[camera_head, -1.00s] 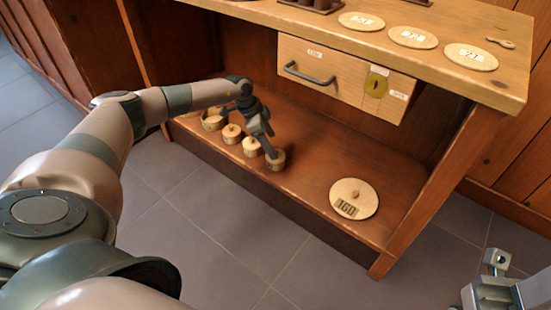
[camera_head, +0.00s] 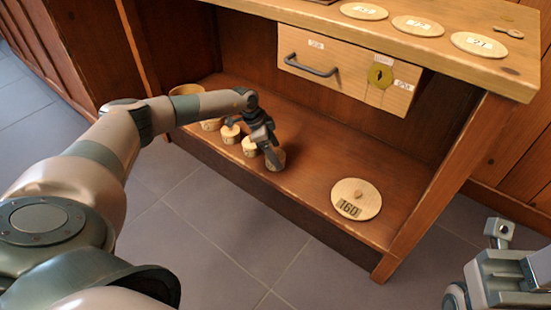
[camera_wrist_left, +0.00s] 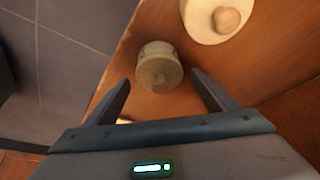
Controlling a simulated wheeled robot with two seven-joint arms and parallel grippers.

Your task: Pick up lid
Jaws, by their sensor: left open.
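My left gripper (camera_head: 272,158) is open over the near right end of a row of small wooden pots on the lower shelf. The end pot (camera_head: 278,157) is partly hidden behind its fingers. A larger flat wooden disc with a knob, marked 160 (camera_head: 356,199), lies apart to the right on the shelf.
Other small lidded pots (camera_head: 230,133) (camera_head: 249,147) stand left of the gripper, with a wider bowl (camera_head: 186,90) behind. A drawer (camera_head: 345,70) hangs above under the countertop (camera_head: 300,12). Numbered discs (camera_head: 417,25) lie on top. Shelf space between gripper and 160 disc is clear.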

